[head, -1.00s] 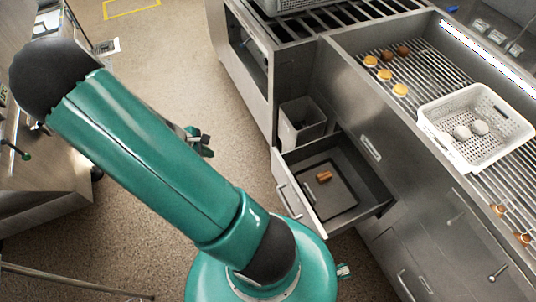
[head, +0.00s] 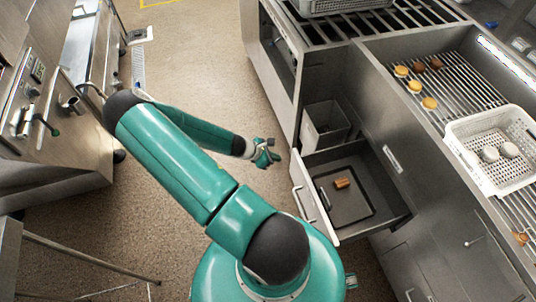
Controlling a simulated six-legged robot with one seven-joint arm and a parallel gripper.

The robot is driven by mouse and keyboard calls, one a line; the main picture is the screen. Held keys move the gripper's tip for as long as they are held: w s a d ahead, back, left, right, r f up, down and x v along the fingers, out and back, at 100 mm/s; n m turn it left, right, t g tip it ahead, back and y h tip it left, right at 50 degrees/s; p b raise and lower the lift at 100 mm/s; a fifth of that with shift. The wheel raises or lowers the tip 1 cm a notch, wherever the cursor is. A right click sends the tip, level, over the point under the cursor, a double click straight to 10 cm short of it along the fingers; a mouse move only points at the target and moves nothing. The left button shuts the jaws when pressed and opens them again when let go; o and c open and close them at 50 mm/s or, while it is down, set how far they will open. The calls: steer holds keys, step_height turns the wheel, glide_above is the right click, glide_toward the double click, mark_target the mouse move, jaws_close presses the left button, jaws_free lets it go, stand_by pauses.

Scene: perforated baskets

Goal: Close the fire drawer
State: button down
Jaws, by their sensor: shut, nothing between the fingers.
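The drawer (head: 297,188) stands pulled open from the steel counter on the right, with its handle on the front face. A brown block-like item (head: 342,183) lies on the drawer's dark floor. My gripper (head: 272,153) is in the air to the left of the drawer, a little beyond its front panel and apart from it. The gripper is small in view; its fingers are shut with nothing in them.
A grey bin (head: 325,127) stands in an open bay just behind the drawer. A white perforated basket (head: 490,150) with pale round items sits on the counter's grill, near several small round items. Another counter (head: 50,150) is at the left. Bare floor lies between.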

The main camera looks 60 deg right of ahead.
mark_target(295, 157)
steer(key=s+d, duration=0.1)
steer(key=s+d+f, duration=0.2)
steer(key=shift+s+d, duration=0.15)
steer(key=shift+d, duration=0.25)
steer(key=shift+s+d, duration=0.3)
steer(key=shift+d, duration=0.05)
steer(key=shift+d, duration=0.1)
